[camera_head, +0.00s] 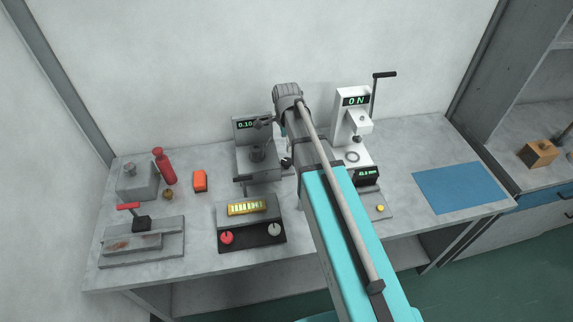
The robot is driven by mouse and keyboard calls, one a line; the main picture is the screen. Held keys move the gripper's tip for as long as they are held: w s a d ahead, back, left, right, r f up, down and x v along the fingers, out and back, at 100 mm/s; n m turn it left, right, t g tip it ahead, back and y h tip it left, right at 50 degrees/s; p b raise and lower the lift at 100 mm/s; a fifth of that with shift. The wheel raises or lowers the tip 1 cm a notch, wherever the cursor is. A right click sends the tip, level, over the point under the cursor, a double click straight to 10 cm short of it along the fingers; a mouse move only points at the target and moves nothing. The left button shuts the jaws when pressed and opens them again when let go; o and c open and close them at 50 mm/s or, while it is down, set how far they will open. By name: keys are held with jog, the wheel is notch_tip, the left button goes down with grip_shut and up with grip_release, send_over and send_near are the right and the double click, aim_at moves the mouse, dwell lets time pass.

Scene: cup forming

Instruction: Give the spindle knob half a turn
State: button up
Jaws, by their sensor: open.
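A grey thickness gauge (243,165) with a green-lit display reading about 0.10 stands at the back middle of the bench. A dark round knob (286,162) shows at its right side, close to my arm; I take it for the spindle knob. A dark upright spindle part (257,153) stands in the middle of the gauge. My gripper (262,123) is small and dark, just left of my wrist and in front of the display. It is open and appears apart from the knob. My arm hides part of the gauge's right side.
A box with red and grey knobs (250,235) sits in front of the gauge. A blue mat (460,188) lies right, empty.

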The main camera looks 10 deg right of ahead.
aim_at(287, 161)
jog(key=shift+f+b, duration=4.45)
jog(key=shift+f, duration=0.3)
jog(key=c, duration=1.1)
jog(key=shift+c, duration=0.2)
jog(key=shift+n, duration=2.4)
